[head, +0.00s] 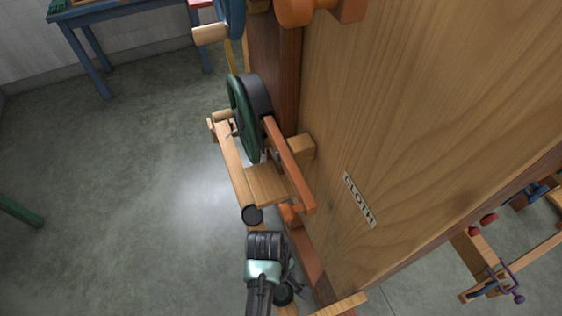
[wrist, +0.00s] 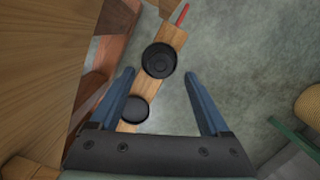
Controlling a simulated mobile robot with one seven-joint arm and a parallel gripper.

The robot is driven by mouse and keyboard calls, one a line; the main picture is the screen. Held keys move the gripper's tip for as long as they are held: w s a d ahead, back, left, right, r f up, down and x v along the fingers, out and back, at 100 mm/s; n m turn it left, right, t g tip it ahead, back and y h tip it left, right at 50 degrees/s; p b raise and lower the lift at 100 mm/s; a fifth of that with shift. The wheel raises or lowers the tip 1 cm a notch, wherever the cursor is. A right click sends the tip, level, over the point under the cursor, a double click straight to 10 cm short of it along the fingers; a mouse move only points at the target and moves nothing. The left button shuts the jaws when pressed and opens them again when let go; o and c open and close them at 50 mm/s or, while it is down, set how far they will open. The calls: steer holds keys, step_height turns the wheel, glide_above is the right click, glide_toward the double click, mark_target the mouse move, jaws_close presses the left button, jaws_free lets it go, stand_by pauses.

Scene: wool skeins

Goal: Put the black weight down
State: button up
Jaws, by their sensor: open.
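Two round black weights show in the wrist view, both on a narrow wooden rail (wrist: 170,36). One black weight (wrist: 159,60) is a dished disc just past my fingertips, between their lines. The other black weight (wrist: 134,110) is nearer, beside the left finger. In the head view one black weight (head: 252,215) shows just ahead of my gripper (head: 263,238), and another (head: 283,293) is partly hidden beside my wrist. My gripper (wrist: 159,75) is open, its two blue fingers apart with nothing gripped between them. I cannot tell which weight the task means.
A tall wooden panel marked CLOTH (head: 360,200) stands close on the right. A dark green wheel (head: 244,118) and an orange bar (head: 289,163) lie ahead along the wooden frame. Bare grey floor (head: 120,200) is open on the left. A blue table (head: 110,12) stands far left.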

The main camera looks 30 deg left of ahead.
step_height(320, 180, up, 9)
steer(key=a+p, duration=0.1)
steer(key=shift+w+a, duration=0.15)
steer(key=shift+f, duration=0.15)
stand_by(0.4)
